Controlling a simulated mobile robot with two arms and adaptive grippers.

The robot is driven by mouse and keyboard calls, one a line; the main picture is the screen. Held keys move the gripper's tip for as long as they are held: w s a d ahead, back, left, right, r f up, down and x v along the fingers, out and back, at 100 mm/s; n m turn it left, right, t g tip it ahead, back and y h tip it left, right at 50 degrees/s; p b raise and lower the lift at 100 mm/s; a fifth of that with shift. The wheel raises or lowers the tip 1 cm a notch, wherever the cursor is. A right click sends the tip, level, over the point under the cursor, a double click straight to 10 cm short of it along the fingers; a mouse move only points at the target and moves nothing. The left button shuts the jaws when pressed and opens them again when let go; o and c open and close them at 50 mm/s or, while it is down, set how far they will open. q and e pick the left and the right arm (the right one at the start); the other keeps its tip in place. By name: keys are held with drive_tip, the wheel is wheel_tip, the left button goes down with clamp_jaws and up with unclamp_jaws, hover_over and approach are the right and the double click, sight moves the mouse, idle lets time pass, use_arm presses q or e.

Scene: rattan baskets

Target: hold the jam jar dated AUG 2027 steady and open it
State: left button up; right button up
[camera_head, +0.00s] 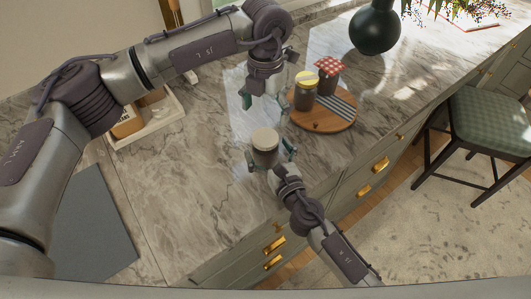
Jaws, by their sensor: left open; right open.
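A jar with a pale beige lid (264,138) stands upright on the marble counter, near its front edge. Its date is not readable here. My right gripper (269,155) is open low around this jar, with a finger on either side; I cannot tell whether they touch it. My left gripper (264,99) is open and empty, pointing down above the counter behind the jar. A yellow-lidded jar (304,96) and a jar with a red checked cloth cover (327,84) stand on a round wooden board (304,124); their dates are not readable either.
A striped cloth (338,104) lies on the board. A dark vase (375,30) stands at the back right. A white tray (165,117) with containers is at the left, partly behind my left arm. The counter (190,190) left of the jar is clear.

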sight(265, 137)
drive_tip(key=shift+w+a, duration=0.25)
drive_tip(key=shift+w, duration=0.15)
drive_tip(key=shift+c, duration=0.2)
clamp_jaws()
use_arm(q)
drive_tip(key=m, duration=2.6)
drive_tip(key=shift+f+m, duration=0.1)
drive_tip(key=shift+m, duration=0.2)
drive_tip(key=shift+f, duration=3.95)
drive_tip(key=shift+c, duration=0.3)
